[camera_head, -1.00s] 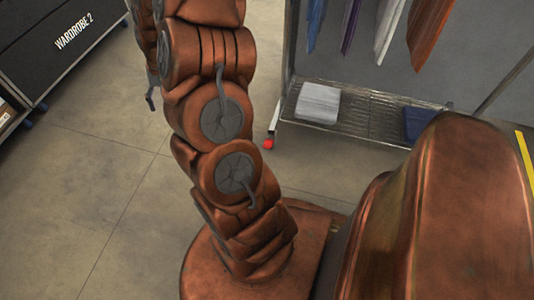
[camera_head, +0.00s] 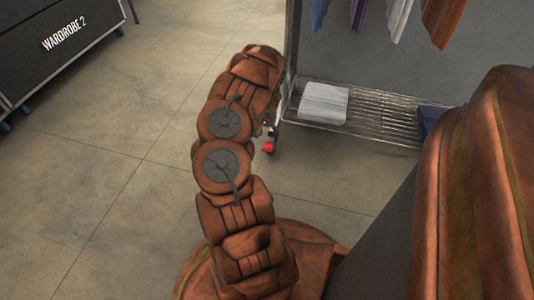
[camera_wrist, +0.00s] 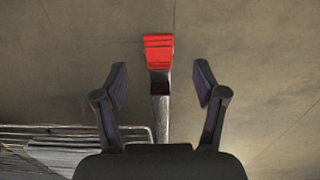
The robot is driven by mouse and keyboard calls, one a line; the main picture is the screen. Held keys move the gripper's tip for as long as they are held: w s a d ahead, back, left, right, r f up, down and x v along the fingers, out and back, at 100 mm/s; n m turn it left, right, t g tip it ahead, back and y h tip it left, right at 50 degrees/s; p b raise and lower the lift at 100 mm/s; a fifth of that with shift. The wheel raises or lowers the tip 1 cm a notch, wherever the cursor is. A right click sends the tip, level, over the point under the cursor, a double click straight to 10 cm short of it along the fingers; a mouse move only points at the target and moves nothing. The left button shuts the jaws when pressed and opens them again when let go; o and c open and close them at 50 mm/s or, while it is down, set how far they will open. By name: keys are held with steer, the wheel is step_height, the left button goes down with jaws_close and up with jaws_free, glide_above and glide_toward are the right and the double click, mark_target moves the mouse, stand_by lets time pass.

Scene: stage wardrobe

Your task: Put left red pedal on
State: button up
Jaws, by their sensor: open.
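The red pedal (camera_head: 268,147) is at the foot of the clothes rack's left post, low over the floor. In the wrist view the red pedal (camera_wrist: 158,51) is ahead of my fingertips, roughly centred between them, on the end of a grey metal bar. My gripper (camera_wrist: 161,83) is open and empty, with one dark finger on each side of the bar and apart from the pedal. In the head view my arm bends toward the rack's left end and hides most of the gripper. I cannot tell from its look whether the pedal is pressed.
The rack's wire shelf (camera_head: 376,127) holds a folded white cloth (camera_head: 323,103) and a blue item (camera_head: 430,119). Several garments (camera_head: 398,18) hang above. A black case marked WARDROBE 2 (camera_head: 55,55) stands at the upper left. The floor between is clear.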

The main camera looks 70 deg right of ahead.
mark_target(267, 149)
steer(key=shift+s+d+f, duration=0.1)
steer(key=shift+s+f, duration=0.1)
steer(key=shift+f, duration=0.1)
step_height(267, 149, down, 7)
steer(key=b, duration=0.3)
steer(key=shift+f+b, duration=0.2)
steer(key=shift+b, duration=0.2)
steer(key=shift+r, duration=0.1)
steer(key=c, duration=1.1)
